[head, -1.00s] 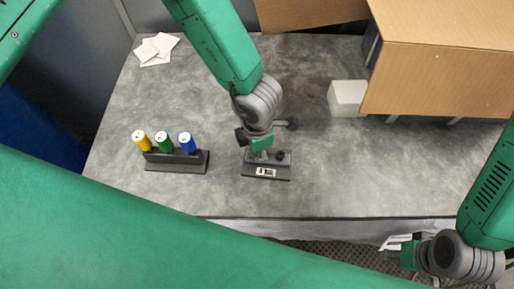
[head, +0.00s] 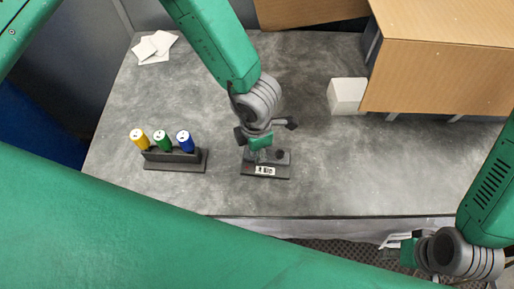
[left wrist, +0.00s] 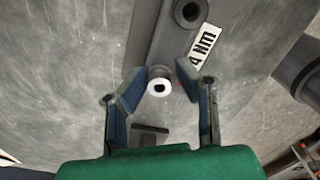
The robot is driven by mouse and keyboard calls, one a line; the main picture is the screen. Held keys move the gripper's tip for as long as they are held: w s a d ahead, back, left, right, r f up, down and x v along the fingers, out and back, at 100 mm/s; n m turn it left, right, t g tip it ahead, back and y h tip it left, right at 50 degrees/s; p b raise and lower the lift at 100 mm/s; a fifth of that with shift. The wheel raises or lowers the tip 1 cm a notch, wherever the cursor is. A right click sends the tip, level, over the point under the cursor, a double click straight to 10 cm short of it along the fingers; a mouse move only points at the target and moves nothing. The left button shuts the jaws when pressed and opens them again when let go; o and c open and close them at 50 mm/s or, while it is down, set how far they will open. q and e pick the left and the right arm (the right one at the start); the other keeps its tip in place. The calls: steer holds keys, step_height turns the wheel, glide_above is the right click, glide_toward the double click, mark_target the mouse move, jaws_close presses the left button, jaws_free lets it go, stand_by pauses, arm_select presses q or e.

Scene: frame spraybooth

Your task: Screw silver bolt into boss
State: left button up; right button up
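A dark fixture block (head: 265,171) with a white label lies on the grey table under my left gripper (head: 258,152). In the left wrist view the label reads "4 Nm" (left wrist: 201,45), beside a dark round boss with a hole (left wrist: 188,11). A silver bolt (left wrist: 159,82) with a dark socket in its head stands between the blue-padded fingers of my left gripper (left wrist: 160,82). Small gaps show between the pads and the bolt, so the gripper looks open around it. The bolt's lower end is hidden. My right gripper (head: 397,242) is beyond the table's front edge, its fingers unclear.
A dark rack (head: 175,160) left of the fixture holds a yellow (head: 139,139), a green (head: 162,140) and a blue cylinder (head: 185,141). White cards (head: 154,46) lie at the back left. A white block (head: 347,95) sits by the large brown box (head: 440,70).

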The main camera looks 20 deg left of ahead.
arm_select(q)
steer(key=n, duration=0.3)
steer(key=shift+w+a+n, duration=0.1)
steer(key=shift+n, duration=0.2)
steer(key=n, duration=0.2)
steer(key=shift+n+b, duration=0.3)
steer(key=shift+b, duration=0.1)
steer(key=n, duration=0.6)
steer(key=shift+a+b, duration=0.1)
steer(key=shift+b, duration=0.3)
steer(key=n+b, duration=0.1)
steer(key=n, duration=0.5)
steer(key=shift+a+n, duration=0.1)
steer(key=shift+n, duration=0.2)
steer(key=shift+n+b, duration=0.3)
steer(key=shift+n, duration=0.9)
steer(key=n+b, duration=0.1)
steer(key=n, duration=0.2)
steer(key=shift+f+n, duration=0.1)
steer(key=shift+n, duration=0.2)
steer(key=b, duration=0.3)
steer(key=shift+f+b, duration=0.1)
steer(key=shift+b, duration=0.3)
steer(key=b, duration=0.3)
steer(key=shift+n, duration=0.4)
steer(key=shift+b, duration=0.4)
steer(key=shift+a+r, duration=0.1)
steer(key=shift+r, duration=0.1)
jaws_close()
